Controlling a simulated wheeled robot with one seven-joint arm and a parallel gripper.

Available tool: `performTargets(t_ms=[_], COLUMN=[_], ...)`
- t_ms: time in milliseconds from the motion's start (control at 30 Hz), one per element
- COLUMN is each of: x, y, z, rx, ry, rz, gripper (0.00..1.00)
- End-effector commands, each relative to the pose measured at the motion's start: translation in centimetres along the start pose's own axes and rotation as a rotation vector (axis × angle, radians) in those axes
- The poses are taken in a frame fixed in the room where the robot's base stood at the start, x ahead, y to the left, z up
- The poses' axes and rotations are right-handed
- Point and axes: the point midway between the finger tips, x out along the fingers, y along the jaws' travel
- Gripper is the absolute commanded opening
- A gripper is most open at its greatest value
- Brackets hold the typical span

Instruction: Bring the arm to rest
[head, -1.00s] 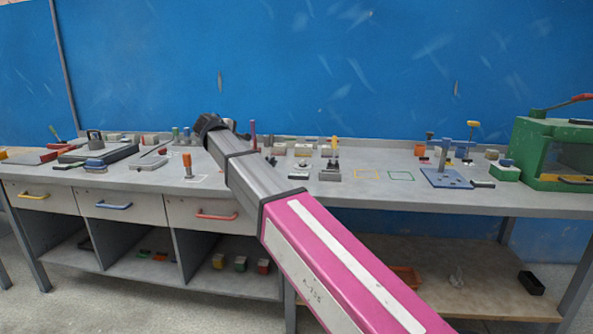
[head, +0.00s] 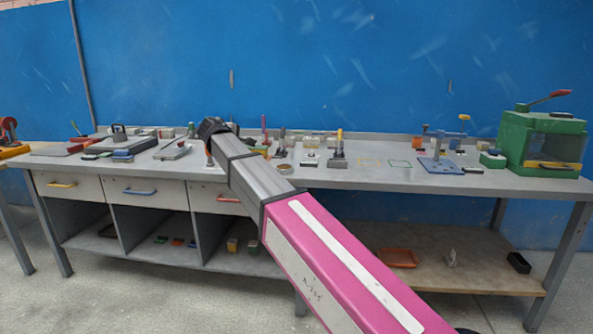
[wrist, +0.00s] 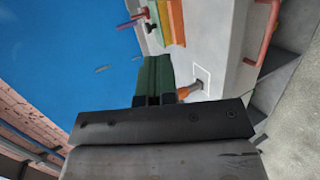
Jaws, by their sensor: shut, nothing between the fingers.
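My arm (head: 290,215) reaches from the lower right of the head view up and left, over the front of the workbench (head: 400,180). Its dark end (head: 212,127) appears in front of the bench top; the fingertips cannot be made out there. In the wrist view my gripper (wrist: 154,99) shows two short dark fingers close together, shut and empty. A green shape shows just beyond them; I cannot tell what it is. An orange-handled tool (wrist: 188,91) stands beside it in a white outline.
The bench holds a green machine (head: 540,140) at right, a blue fixture (head: 440,163) and a grey case (head: 125,145). Drawers (head: 145,191) and a lower shelf (head: 440,270) with an orange tray (head: 398,257) lie below. The floor (head: 150,295) in front looks clear.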

Motion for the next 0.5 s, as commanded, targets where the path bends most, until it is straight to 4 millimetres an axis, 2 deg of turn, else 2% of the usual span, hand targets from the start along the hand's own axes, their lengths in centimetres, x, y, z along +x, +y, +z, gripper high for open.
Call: performTargets(t_ms=[267, 500], x=[3.1, 7.0], y=[-3.7, -9.2], z=[3.2, 8.1], rx=[0.053, 0.137], ry=[-0.024, -0.065], rz=[-0.074, -0.183], gripper=[0.00, 0.00])
